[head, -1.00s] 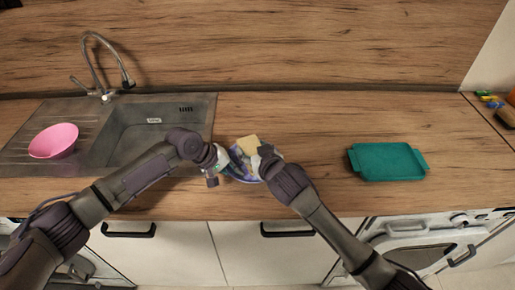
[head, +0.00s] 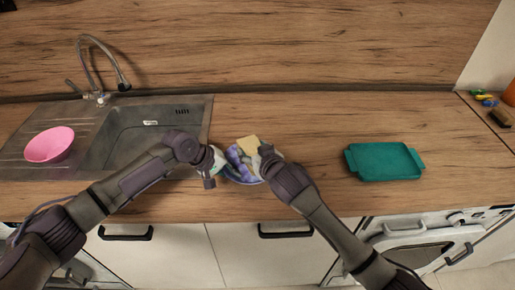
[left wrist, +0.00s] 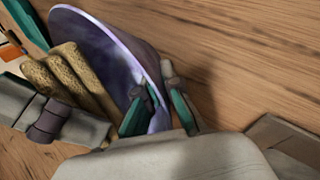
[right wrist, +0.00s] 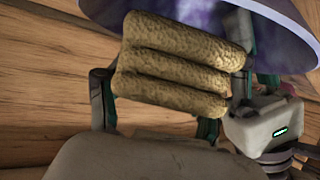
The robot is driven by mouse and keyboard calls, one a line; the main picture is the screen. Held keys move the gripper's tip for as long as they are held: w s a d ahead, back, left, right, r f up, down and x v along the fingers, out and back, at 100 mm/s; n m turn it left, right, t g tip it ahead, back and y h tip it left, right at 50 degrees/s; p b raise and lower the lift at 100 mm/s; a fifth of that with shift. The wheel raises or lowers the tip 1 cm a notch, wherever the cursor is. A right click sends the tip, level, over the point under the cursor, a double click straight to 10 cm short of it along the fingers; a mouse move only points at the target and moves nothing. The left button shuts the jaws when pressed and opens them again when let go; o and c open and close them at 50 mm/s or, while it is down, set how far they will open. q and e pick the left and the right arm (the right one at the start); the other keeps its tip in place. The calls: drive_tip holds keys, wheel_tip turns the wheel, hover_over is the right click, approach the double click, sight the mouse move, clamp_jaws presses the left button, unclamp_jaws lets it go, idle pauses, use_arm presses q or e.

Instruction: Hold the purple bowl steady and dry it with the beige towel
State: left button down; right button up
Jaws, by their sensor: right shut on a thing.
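The purple bowl (head: 235,158) is at the counter's front, right of the sink, partly hidden by both grippers; it looks tilted in the left wrist view (left wrist: 110,60). My left gripper (head: 218,163) is at its left side, its fingers (left wrist: 158,100) on either side of the bowl's wall, shut on it. The beige towel (head: 249,146), a thick ridged roll, is at the bowl's inside; it also shows in the right wrist view (right wrist: 175,68). My right gripper (head: 264,158) is shut on the towel, fingers (right wrist: 155,110) at its two ends. Whether towel and bowl touch is hard to tell.
A pink bowl (head: 50,145) sits on the drainboard left of the sink basin (head: 140,130) and tap (head: 100,95). A teal tray (head: 385,161) lies to the right. The counter (head: 320,120) between bowl and tray is clear. Small coloured items (head: 487,100) lie far right.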

drive_tip(key=shift+s+a, duration=0.15)
drive_tip(key=shift+a, duration=0.35)
drive_tip(key=shift+w+d+f, duration=0.1)
drive_tip(key=shift+w+d, duration=0.15)
drive_tip(key=shift+d, duration=0.4)
drive_tip(key=shift+w+d, duration=0.25)
drive_tip(key=shift+d, duration=0.4)
drive_tip(key=shift+s+a, duration=0.25)
drive_tip(key=shift+a, duration=0.4)
drive_tip(key=shift+s+a, duration=0.25)
drive_tip(key=shift+a, duration=0.35)
drive_tip(key=shift+d, duration=0.1)
idle(0.9)
wheel_tip(320, 180, up, 12)
drive_tip(key=shift+w+d+f, duration=0.15)
drive_tip(key=shift+w+d, duration=0.1)
drive_tip(key=shift+d, duration=0.2)
idle(0.7)
